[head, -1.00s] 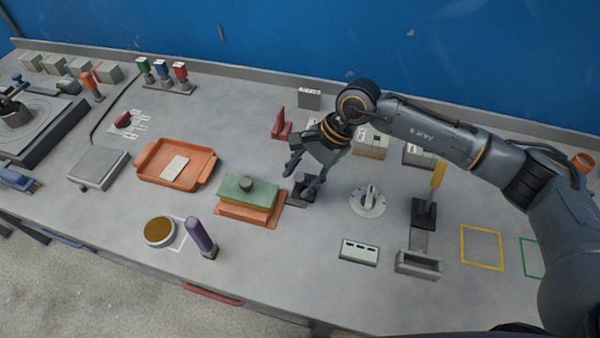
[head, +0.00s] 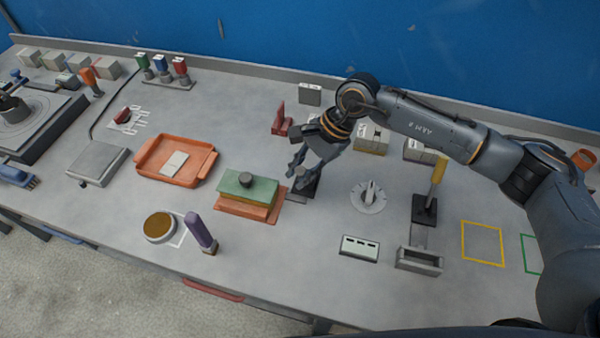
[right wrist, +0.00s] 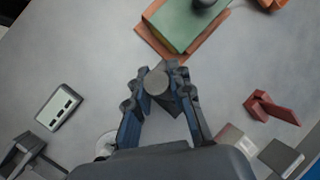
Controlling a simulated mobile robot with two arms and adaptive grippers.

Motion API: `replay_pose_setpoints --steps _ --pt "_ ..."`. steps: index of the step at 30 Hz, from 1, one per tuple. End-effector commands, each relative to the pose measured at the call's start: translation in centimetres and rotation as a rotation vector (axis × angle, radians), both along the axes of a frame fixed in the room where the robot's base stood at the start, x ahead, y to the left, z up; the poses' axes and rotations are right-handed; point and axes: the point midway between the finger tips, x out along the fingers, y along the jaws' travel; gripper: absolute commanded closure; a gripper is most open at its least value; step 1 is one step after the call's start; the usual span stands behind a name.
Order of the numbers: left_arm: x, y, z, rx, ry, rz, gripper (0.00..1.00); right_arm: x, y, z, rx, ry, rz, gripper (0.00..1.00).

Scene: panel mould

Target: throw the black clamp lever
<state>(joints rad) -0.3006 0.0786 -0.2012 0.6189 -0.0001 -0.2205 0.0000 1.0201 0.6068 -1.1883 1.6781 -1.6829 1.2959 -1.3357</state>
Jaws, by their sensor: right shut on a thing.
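The black clamp lever (head: 304,185) stands just right of the panel mould, with its dark base on the bench. The mould has a green top (head: 246,187) with a dark knob and an orange base. My right gripper (head: 303,177) reaches down over the lever and is shut on its upper end. In the right wrist view the fingers close around the lever's round grey end (right wrist: 157,81), just below the mould's corner. The fingers hide part of the lever. My left gripper is not in view.
A red upright piece (head: 281,121) stands behind the lever. A round dial (head: 369,197) and a yellow-handled lever (head: 437,180) stand to the right. A white panel (head: 360,248) lies in front. A purple-handled tool (head: 201,232) stands front left. Bench between them is clear.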

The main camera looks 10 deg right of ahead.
Motion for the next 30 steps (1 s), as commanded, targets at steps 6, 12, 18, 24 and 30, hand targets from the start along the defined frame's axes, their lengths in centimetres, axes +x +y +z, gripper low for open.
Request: replay_pose_setpoints --steps 6,12,18,24,30 --pt "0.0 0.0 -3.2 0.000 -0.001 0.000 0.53 1.2 -0.4 -0.2 0.043 0.098 -0.004 1.00" --pt "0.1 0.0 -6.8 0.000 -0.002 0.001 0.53 2.7 -1.0 0.1 0.102 0.238 -0.004 1.00" --pt "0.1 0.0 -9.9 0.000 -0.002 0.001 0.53 4.1 -1.6 0.6 0.157 0.372 -0.003 1.00" --pt "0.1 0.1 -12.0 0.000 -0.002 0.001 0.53 5.1 -2.0 0.9 0.197 0.468 -0.001 1.00" --pt "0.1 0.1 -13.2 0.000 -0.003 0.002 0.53 5.7 -2.3 1.1 0.219 0.525 -0.001 1.00"
